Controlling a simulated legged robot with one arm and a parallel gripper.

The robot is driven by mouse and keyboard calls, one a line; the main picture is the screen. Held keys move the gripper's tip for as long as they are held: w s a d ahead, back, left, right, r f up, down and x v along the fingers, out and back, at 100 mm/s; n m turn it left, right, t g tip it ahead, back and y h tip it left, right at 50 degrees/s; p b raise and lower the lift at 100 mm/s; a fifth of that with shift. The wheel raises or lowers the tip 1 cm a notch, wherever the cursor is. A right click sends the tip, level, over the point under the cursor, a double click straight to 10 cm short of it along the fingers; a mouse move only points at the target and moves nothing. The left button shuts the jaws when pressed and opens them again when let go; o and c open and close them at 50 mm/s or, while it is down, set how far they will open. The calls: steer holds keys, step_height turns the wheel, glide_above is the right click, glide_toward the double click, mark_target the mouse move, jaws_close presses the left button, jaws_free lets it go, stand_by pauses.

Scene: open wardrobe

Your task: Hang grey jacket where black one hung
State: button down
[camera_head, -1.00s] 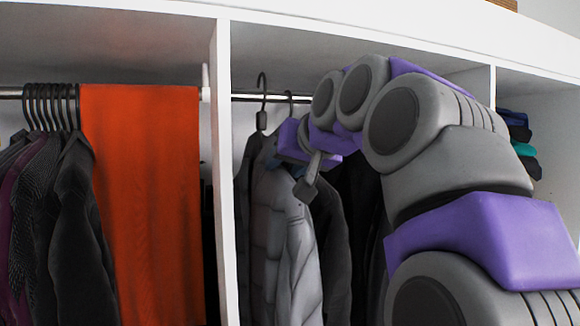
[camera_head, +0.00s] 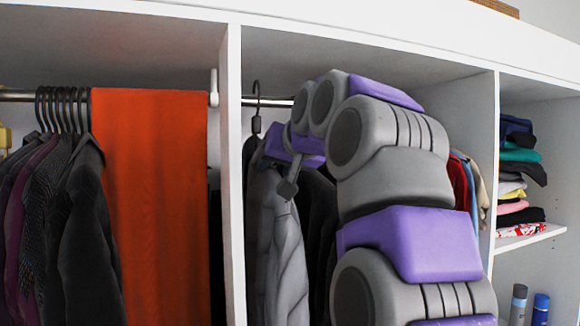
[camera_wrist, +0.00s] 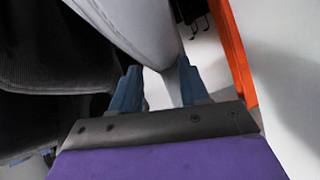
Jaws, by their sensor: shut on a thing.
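The grey jacket (camera_head: 284,255) is in the middle wardrobe bay, close to the left divider, with dark garments behind it. In the head view my arm and wrist hide most of the grip and the jacket's top. A black hanger hook (camera_head: 256,98) shows at the rail (camera_head: 276,102), left of my wrist. Whether the jacket's own hanger touches the rail is hidden.
A white divider (camera_head: 232,180) stands just left of the jacket. Left of it hang an orange cloth (camera_head: 150,200) and several dark garments (camera_head: 82,220). Coloured garments (camera_head: 468,185) hang to the right, and folded clothes (camera_head: 515,170) lie on the right shelves.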

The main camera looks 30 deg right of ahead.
mark_target(258, 179)
steer(key=a, duration=0.1)
steer(key=w+a, duration=0.1)
steer(key=shift+a+r, duration=0.15)
steer(key=shift+a, duration=0.2)
steer(key=shift+w+a, duration=0.3)
steer(key=shift+w, duration=0.1)
steer(key=d, duration=0.2)
steer(key=w+d+p, duration=0.1)
steer(key=d, duration=0.2)
steer(key=shift+w+d, duration=0.2)
steer(key=a, duration=0.4)
steer(key=shift+w+a, duration=0.1)
steer(key=shift+a, duration=0.25)
steer(key=shift+w+d+f+b, duration=0.1)
steer(key=shift+d+f+b, duration=0.15)
steer(key=shift+f+b, duration=0.35)
steer(key=shift+d+f+b, duration=0.2)
steer(key=shift+f+b, duration=0.3)
steer(key=shift+f, duration=0.15)
steer(key=shift+a+r, duration=0.1)
steer(key=shift+a, duration=0.2)
steer(key=shift+d+f+b, duration=0.3)
steer(key=shift+d+f, duration=0.3)
steer(key=c, duration=1)
jaws_free()
steer(key=shift+d, duration=0.1)
steer(key=o, duration=0.5)
steer(key=shift+d, duration=0.4)
